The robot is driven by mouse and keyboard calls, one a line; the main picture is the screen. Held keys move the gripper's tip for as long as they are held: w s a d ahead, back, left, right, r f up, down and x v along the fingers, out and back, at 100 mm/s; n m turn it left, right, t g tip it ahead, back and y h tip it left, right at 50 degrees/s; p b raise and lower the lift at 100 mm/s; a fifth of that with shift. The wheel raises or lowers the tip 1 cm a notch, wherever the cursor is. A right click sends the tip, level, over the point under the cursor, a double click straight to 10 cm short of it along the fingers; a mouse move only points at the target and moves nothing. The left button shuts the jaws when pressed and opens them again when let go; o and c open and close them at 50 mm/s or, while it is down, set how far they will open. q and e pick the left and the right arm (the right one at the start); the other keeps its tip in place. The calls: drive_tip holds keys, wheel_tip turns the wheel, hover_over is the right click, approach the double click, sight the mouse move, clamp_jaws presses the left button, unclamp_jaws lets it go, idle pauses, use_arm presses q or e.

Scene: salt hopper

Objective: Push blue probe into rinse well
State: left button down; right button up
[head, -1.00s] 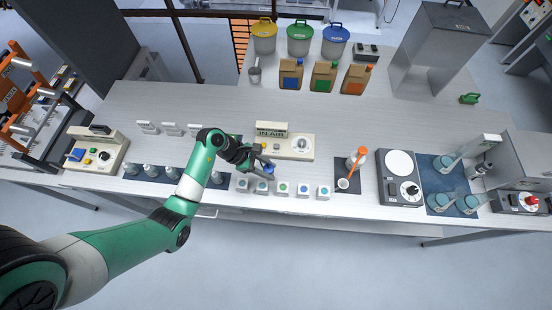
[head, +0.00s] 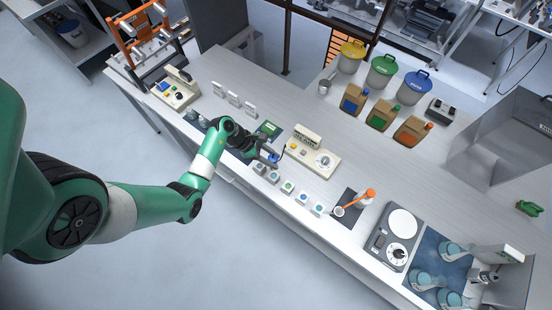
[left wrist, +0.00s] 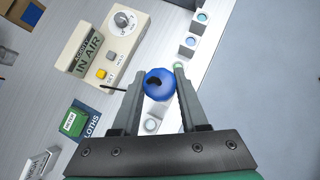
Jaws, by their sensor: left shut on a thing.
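A blue probe (left wrist: 159,84) with a round top is held between the two fingers of my left gripper (left wrist: 159,74) in the left wrist view. A dark cable runs from it toward the meter (left wrist: 112,45), whose display reads "IN AIR". In the head view my left gripper (head: 267,154) holds the blue probe (head: 274,159) near the left end of a row of small white wells (head: 288,187) with coloured tops. One pale well (left wrist: 152,124) shows just below the probe in the left wrist view. The probe's lower end is hidden. Which well is the rinse well I cannot tell. My right gripper is out of view.
The meter (head: 315,155) stands behind the wells. The table's front edge runs close to the wells.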

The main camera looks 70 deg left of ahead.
use_arm(q)
wheel_tip(320, 180, down, 6)
drive_tip(key=b, duration=0.4)
drive_tip(key=shift+b, duration=0.3)
drive_tip(key=shift+r, duration=0.1)
drive_tip(key=shift+p, duration=0.45)
idle(1.0)
drive_tip(key=shift+f+b, duration=2.55)
drive_tip(key=shift+f, duration=0.55)
idle(0.4)
drive_tip(key=shift+c, duration=1.8)
unclamp_jaws()
drive_tip(key=shift+o, duration=0.4)
drive_tip(key=shift+o, duration=1.4)
